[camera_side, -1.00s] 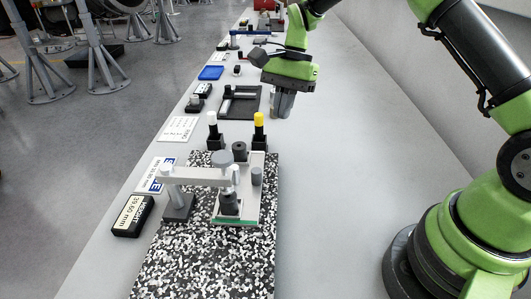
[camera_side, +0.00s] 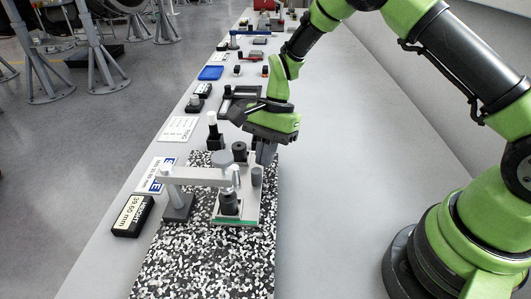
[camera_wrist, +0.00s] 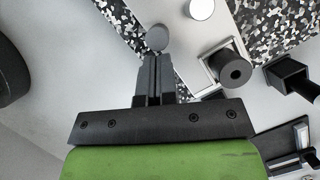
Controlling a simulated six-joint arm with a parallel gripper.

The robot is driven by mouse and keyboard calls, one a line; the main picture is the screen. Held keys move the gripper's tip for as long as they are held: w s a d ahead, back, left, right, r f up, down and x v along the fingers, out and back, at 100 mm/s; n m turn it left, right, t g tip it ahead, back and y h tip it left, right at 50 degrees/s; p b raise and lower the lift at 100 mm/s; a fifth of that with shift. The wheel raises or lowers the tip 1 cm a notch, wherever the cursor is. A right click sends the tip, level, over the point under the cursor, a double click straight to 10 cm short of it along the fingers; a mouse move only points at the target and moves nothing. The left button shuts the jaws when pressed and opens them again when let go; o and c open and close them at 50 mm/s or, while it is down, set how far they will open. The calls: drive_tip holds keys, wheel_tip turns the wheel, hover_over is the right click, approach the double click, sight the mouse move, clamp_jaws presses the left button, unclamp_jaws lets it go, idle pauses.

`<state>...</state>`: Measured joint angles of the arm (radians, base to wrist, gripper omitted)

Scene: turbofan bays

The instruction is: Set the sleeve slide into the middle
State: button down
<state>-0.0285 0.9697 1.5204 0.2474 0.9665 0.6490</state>
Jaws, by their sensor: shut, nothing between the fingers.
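A light plate fixture (camera_side: 247,208) with a green front edge lies on the speckled slab (camera_side: 190,262). On it stand a grey round post (camera_side: 257,177) at the right edge, a black sleeve (camera_side: 239,150) at the back and a dark stepped cylinder (camera_side: 229,203) in front. I cannot tell which part is the sleeve slide. My gripper (camera_side: 263,162) is shut and empty, fingers pointing down just behind the grey post. In the wrist view my fingertips (camera_wrist: 157,60) lie close to the grey post (camera_wrist: 157,38); contact is unclear. The black sleeve (camera_wrist: 230,69) shows its bore to the right.
A grey gauge arm (camera_side: 195,176) on a dark foot reaches over the plate from the left. A display box reading 39.60 mm (camera_side: 132,215) is at the left. The bench right of the slab is clear.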

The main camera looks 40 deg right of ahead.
hover_over(258, 207)
drive_tip(key=d, duration=0.2)
drive_tip(key=shift+w, duration=0.35)
